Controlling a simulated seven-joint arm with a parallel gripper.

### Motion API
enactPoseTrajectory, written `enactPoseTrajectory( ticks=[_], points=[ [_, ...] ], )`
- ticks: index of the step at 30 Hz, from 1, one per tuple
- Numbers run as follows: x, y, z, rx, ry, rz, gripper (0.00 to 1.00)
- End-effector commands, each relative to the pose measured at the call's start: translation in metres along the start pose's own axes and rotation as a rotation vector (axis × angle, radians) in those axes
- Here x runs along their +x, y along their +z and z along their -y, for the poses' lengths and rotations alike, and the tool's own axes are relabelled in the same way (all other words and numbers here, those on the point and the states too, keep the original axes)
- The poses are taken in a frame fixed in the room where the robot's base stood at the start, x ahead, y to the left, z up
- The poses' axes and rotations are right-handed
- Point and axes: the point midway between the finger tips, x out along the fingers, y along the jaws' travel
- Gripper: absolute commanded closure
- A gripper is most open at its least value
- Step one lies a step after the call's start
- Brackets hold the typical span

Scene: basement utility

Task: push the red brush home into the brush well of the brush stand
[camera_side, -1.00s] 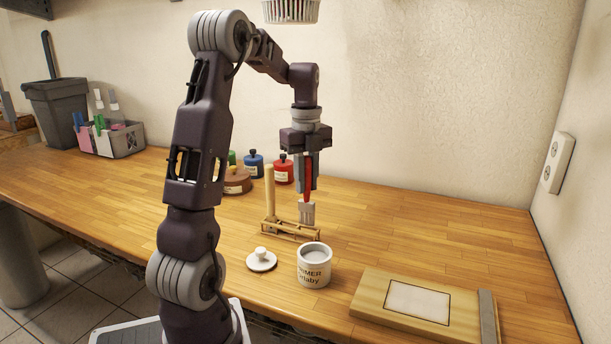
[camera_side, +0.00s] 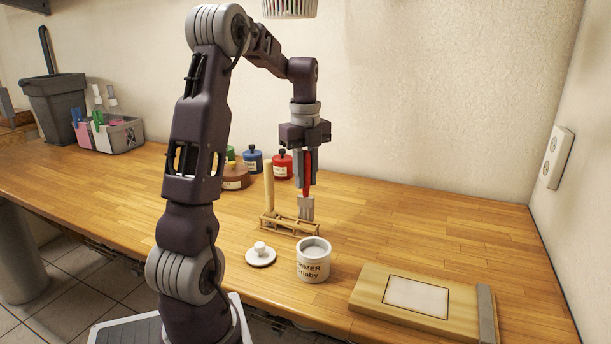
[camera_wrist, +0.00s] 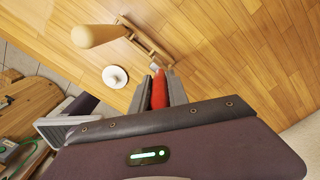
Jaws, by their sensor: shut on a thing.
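My gripper (camera_side: 307,178) is shut on the red brush (camera_side: 307,168) and holds it upright with the bristles down. The brush's pale grey bristle end (camera_side: 306,207) is at the right end of the wooden brush stand (camera_side: 282,228). I cannot tell from the side view how deep the bristles sit in the well. In the wrist view the red handle (camera_wrist: 159,92) shows between the fingers, and the stand (camera_wrist: 150,40) lies beyond it. A tall pale wooden post (camera_side: 269,188) rises at the stand's left end.
A primer pot (camera_side: 313,262) and a white lid (camera_side: 261,256) stand in front of the stand. A wooden board (camera_side: 415,297) lies front right. Red (camera_side: 282,166) and blue (camera_side: 253,161) bottles stand behind.

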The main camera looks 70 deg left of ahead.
Motion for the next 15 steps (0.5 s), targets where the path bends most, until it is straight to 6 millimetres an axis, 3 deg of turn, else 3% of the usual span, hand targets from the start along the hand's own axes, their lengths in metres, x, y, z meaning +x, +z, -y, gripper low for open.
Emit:
enactPoseTrajectory(
  ticks=[15],
  points=[
    [0.010,0.000,0.000,-0.001,0.001,-0.001,1.00]
  ],
)
